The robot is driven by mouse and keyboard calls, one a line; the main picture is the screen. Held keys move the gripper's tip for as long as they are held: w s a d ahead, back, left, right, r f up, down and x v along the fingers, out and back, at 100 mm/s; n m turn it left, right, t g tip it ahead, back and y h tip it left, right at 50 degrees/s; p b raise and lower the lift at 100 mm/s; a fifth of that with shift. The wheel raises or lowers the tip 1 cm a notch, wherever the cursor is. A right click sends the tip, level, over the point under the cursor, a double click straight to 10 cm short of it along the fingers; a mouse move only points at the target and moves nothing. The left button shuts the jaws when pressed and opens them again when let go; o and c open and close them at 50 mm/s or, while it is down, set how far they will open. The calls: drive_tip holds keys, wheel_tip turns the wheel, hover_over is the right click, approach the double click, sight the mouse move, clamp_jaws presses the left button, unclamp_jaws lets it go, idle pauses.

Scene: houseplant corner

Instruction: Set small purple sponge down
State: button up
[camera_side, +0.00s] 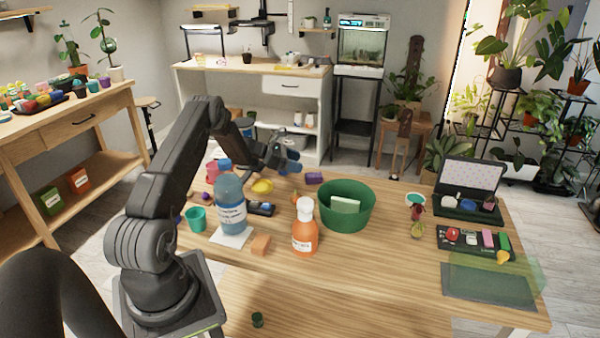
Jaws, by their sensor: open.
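A small purple block that looks like the sponge (314,178) lies on the wooden table behind the green bowl. My gripper (290,166) is at the end of my arm, to the left of the purple block and a little above the table. It is open, and I see nothing held in it. The purple block is apart from it in the picture.
A green bowl (346,221) holds a pale green block (345,205). A blue bottle (230,200), an orange bottle (305,234), a yellow lemon (262,187) and a teal cup (196,219) stand nearby. Dark trays (455,242) are at the right. The table's front middle is clear.

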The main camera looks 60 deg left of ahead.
drive_tip(key=w+d+r+m+g+h, duration=0.25)
drive_tip(key=d+r+m, duration=0.35)
drive_tip(key=d+r, duration=0.65)
drive_tip(key=s+d+r+m+g, duration=0.4)
drive_tip(key=d+r+m, duration=0.45)
drive_tip(key=d, duration=0.55)
drive_tip(key=s+d+r+m+g+y, duration=0.2)
drive_tip(key=s+d+r+m+y, duration=0.3)
drive_tip(key=s+d+m, duration=0.6)
drive_tip(key=s+d+m+y, duration=0.1)
drive_tip(key=s+d+m, duration=0.1)
drive_tip(key=s, duration=0.5)
drive_tip(key=s+d+m+t+y, duration=0.1)
drive_tip(key=s+d+m, duration=0.2)
drive_tip(key=s, duration=0.5)
drive_tip(key=shift+f+m, duration=0.3)
drive_tip(key=shift+m, duration=0.15)
